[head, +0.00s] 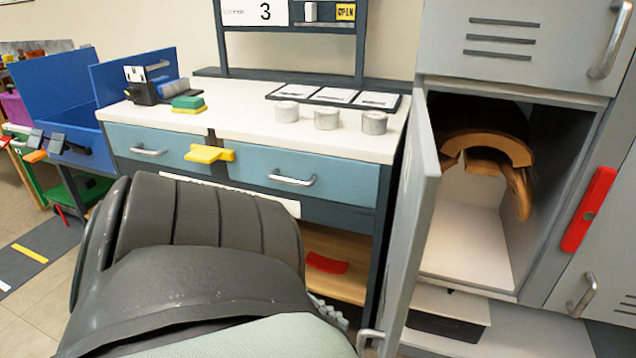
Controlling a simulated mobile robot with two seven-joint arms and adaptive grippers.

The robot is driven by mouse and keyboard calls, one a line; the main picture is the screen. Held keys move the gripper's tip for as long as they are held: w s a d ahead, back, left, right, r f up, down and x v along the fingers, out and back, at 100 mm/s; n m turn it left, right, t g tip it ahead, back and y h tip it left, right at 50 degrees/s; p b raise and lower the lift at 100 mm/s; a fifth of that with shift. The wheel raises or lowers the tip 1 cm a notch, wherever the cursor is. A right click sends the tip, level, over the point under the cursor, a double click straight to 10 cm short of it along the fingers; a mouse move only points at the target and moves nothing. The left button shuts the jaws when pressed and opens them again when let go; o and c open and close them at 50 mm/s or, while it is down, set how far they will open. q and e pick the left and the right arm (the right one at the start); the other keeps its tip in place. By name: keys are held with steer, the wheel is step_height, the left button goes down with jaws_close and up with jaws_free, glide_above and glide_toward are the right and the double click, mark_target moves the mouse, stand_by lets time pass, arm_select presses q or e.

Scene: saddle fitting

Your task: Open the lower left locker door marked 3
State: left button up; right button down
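A grey locker door (418,215) stands swung wide open, seen nearly edge-on, with a metal handle (369,339) low on its free edge. No number shows on it from here. The compartment behind it (465,240) is open and holds a brown curved wooden piece (490,150) resting near its back and right side. A closed grey door (515,75) with vent slots is above it. A sign (265,12) over the workbench reads 3.
A large dark ribbed shape (200,220) with a pale green part fills the lower left foreground; I cannot tell what it is. A workbench (235,120) with blue drawers stands behind. A closed door at right bears a red bar (588,210). Floor shows at left.

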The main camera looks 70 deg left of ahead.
arm_select(q)
steer(key=shift+v, duration=2.25)
steer(key=shift+s, duration=0.1)
